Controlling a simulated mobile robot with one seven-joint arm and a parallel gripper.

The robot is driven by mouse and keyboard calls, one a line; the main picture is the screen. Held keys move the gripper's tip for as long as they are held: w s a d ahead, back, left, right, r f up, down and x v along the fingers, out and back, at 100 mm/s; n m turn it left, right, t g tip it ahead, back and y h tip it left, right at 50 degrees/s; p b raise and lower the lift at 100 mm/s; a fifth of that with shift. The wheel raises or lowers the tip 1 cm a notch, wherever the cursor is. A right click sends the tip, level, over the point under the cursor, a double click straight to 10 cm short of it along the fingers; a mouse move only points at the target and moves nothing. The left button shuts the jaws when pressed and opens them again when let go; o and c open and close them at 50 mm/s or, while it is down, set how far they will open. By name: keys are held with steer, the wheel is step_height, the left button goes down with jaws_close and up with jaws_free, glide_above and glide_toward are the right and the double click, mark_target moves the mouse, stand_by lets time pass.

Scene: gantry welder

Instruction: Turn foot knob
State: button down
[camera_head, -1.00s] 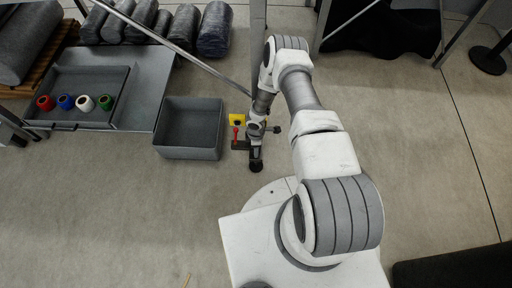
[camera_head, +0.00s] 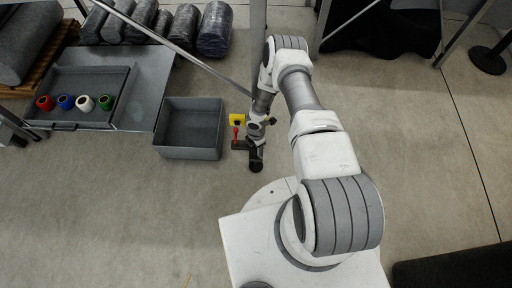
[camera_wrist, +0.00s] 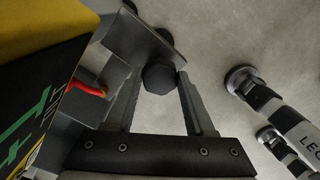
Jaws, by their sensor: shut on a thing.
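In the wrist view, a dark, many-sided foot knob (camera_wrist: 160,78) sits between the two fingertips of my gripper (camera_wrist: 160,80). The gripper is shut on it. A grey block and bar (camera_wrist: 145,40) lie right beside the knob. A yellow and black body (camera_wrist: 45,60) with green marks fills the left of this view, and a red lever (camera_wrist: 88,88) sticks out of the grey part. In the head view, the yellow part (camera_head: 237,119) and the red lever (camera_head: 236,133) show just left of my wrist. The knob cannot be made out there.
A grey open bin (camera_head: 190,128) stands left of the arm. Beyond it is a tray (camera_head: 75,117) with red, blue, white and green spools. Grey gantry posts (camera_head: 175,50) cross behind.

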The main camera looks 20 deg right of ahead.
mark_target(256, 149)
stand_by(0.3)
steer(key=shift+c, duration=1.3)
jaws_free()
steer(key=shift+r, duration=0.1)
step_height(256, 149, up, 17)
steer(key=p, duration=0.6)
steer(key=shift+p, duration=0.35)
steer(key=shift+r, duration=0.1)
